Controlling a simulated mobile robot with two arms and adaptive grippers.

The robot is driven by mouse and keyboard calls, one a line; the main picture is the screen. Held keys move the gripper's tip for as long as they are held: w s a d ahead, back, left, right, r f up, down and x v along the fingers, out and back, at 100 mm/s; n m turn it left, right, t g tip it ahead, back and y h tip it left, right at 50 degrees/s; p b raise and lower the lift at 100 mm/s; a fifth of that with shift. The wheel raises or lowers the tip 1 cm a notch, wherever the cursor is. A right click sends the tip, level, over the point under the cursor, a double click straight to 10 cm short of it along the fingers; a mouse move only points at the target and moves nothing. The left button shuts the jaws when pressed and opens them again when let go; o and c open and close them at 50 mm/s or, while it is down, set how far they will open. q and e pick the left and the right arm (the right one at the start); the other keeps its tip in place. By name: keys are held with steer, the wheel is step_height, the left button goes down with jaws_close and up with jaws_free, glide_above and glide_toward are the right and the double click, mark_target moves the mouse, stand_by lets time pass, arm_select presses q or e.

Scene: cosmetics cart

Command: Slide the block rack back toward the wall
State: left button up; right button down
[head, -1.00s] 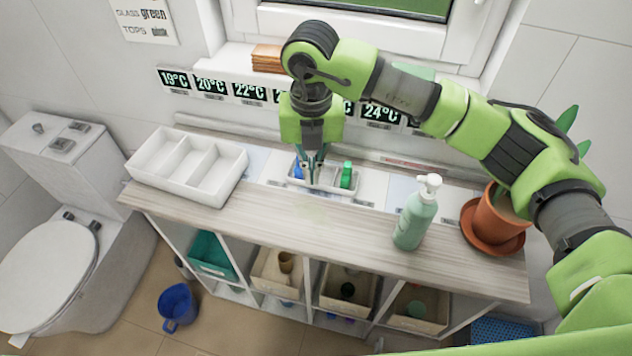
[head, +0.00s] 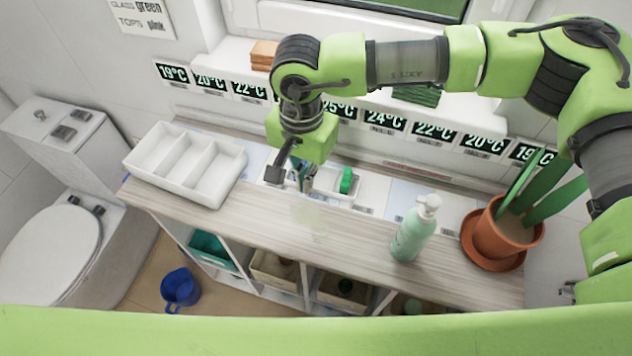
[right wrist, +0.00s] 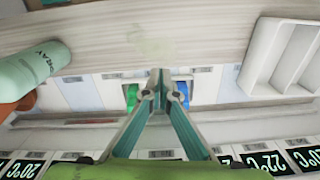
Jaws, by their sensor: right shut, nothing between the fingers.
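The block rack (head: 338,197) is a small white tray on the back part of the counter, below the temperature strip. A green block (head: 346,180) stands at its right end. In the right wrist view, the green block (right wrist: 132,97) and a blue block (right wrist: 183,92) show on either side of my fingers. My right gripper (head: 307,190) is shut and empty, pointing down at the rack's left-middle part and tilted. It hides part of the rack and the blue block in the head view. I cannot tell whether the fingertips touch the rack. My left gripper is out of view.
A white compartment tray (head: 190,190) stands left of the rack. A green pump bottle (head: 414,230) and a potted plant (head: 497,235) stand to the right. The wall strip with temperature signs (head: 385,118) runs behind.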

mark_target(313, 199)
steer(key=shift+n, duration=0.8)
step_height(313, 199, down, 10)
steer(key=p, duration=0.4)
steer(key=shift+s+d, duration=0.1)
steer(key=shift+d, duration=0.05)
steer(key=shift+w+d+r+p, duration=0.1)
steer(key=shift+w+d+p, duration=0.1)
steer(key=shift+w+p, duration=0.35)
steer(key=shift+w+d+p, duration=0.2)
steer(key=shift+w+p, duration=0.05)
steer(key=shift+w, duration=0.45)
steer(key=shift+w+d, duration=0.2)
steer(key=shift+w, duration=0.5)
steer(key=shift+f, duration=0.2)
